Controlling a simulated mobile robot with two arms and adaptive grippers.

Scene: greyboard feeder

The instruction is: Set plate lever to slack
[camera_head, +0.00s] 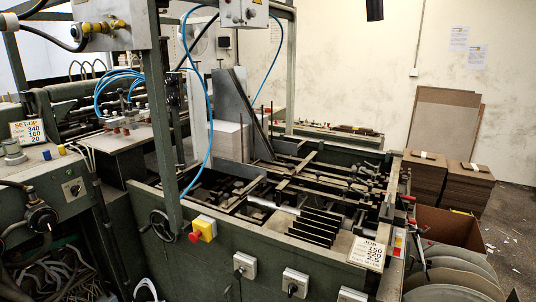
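The green greyboard feeder machine (230,262) fills the middle of the view. I cannot tell for sure which part is the plate lever. A small red-tipped handle (408,198) shows at the machine's right end, and a dark lever-like bar is near it. Its setting is too small to read. Rotary switches on grey boxes sit on the front panel, one at the left (244,266) and one further right (294,283). Neither of my grippers is in view.
A red button on a yellow box (204,228) and a handwheel (161,225) are on the front. A job card (367,252) hangs at the right front. Large grey discs (455,270) stand at lower right. Board stacks (467,185) stand behind, by the wall. Some floor at far right is open.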

